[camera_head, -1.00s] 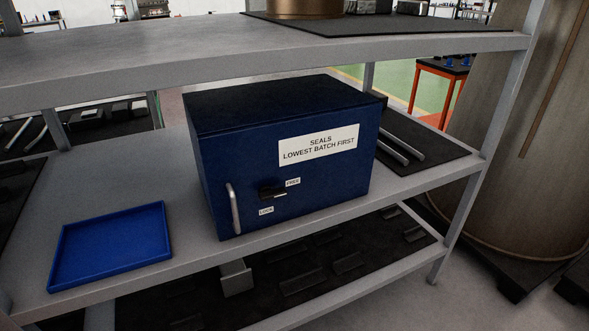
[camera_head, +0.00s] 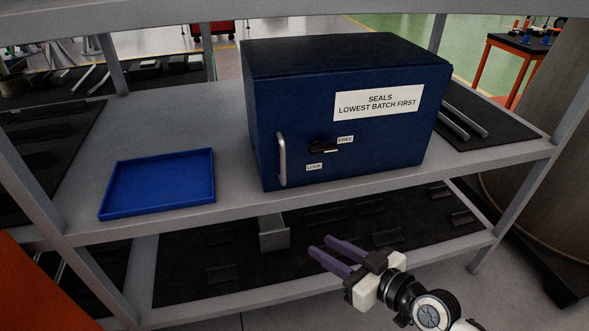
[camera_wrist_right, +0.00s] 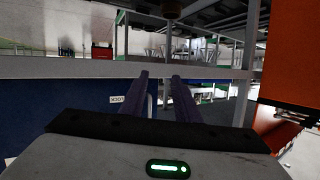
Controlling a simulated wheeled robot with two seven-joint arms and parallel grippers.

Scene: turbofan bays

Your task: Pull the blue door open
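The blue door (camera_head: 375,135) is the front face of a dark blue box on the shelf, and it is closed. A vertical silver bar handle (camera_head: 282,160) stands at its left edge. A black lever (camera_head: 323,148) lies roughly level, its right end just below the FREE label and above the LOCK label (camera_head: 314,167). My right gripper (camera_head: 320,245) is open and empty, low in front of the shelf, below the door and apart from it. In the right wrist view the blue door (camera_wrist_right: 85,95) shows left of the purple fingers (camera_wrist_right: 160,80). My left gripper is not in view.
A blue tray (camera_head: 158,184) lies on the shelf left of the box. Metal rods (camera_head: 465,119) lie on a dark mat to its right. The shelf edge and lower shelf (camera_head: 220,255) are near my right gripper. Shelf space before the handle is clear.

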